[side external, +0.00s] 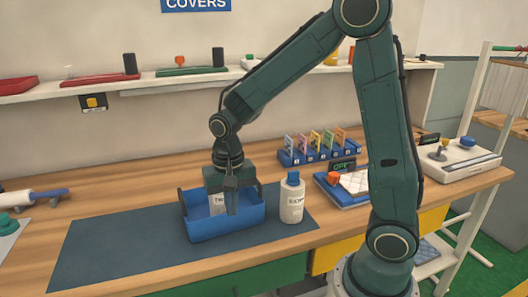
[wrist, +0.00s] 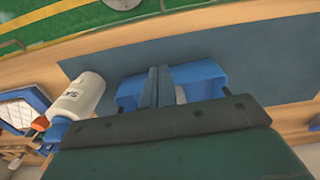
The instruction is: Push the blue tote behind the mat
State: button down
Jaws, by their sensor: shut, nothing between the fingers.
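The blue tote (side external: 205,228) stands upright on the dark blue-grey mat (side external: 110,250), toward the mat's right part. A white label with dark letters shows inside it. My gripper (side external: 232,212) points down over the tote, fingers shut together and empty. The fingertips overlap the tote's near rim in the side view; I cannot tell whether they touch it. In the wrist view the shut fingers (wrist: 155,85) cross in front of the tote (wrist: 205,75) and hide part of it. The mat also shows there (wrist: 265,60).
A white bottle with a blue cap (side external: 291,203) stands close right of the tote and shows in the wrist view (wrist: 78,98). Behind are a blue rack (side external: 320,158) and a bare wooden strip of bench (side external: 130,175). A blue tray (side external: 335,192) lies right. The mat's left half is clear.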

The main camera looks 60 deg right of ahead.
notch_tip(320, 180, down, 5)
jog(key=shift+f, duration=0.1)
jog(key=shift+w+d+f, duration=0.25)
jog(key=shift+w+d, duration=0.6)
jog(key=shift+w, duration=0.1)
jog(key=shift+w+d, duration=0.5)
jog(key=w+d, duration=0.7)
jog(key=w, duration=0.1)
jog(key=w+d, duration=0.7)
jog(key=shift+w+d, duration=0.3)
jog(key=shift+w, duration=0.05)
jog(key=shift+a, duration=0.1)
